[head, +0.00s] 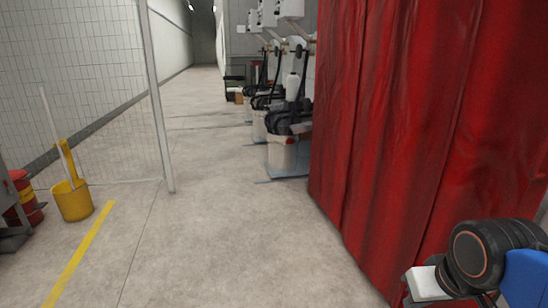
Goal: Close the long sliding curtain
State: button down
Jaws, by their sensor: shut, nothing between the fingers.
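The long curtain (385,130) is red, heavy and pleated, and fills the right side of the head view. It hangs from above the top edge of the picture down close to the floor. Its left edge stands upright near the middle right, beside the row of machines. Its rail and its right end are out of view. Part of my own arm, a black joint with an orange ring, shows at the bottom right in front of the curtain. My gripper's fingers are not in view, so I cannot see whether they touch the curtain.
A wire mesh fence with a grey post (157,100) stands at the left. A yellow mop bucket (72,201) and a red drum (26,197) are by it. Several machines (288,155) line the right beyond the curtain. The concrete floor (225,225) between is clear.

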aim_at(430, 118)
jog(key=i+u, duration=0.35)
jog(key=i, duration=2.15)
jog(key=i+j, duration=0.1)
jog(key=i, duration=0.75)
jog(key=i+j+z, duration=0.1)
jog(key=i+z, duration=0.25)
jog(key=i, duration=0.2)
jog(key=i+j+z, duration=0.2)
jog(key=i+z, duration=0.15)
jog(key=i, duration=0.15)
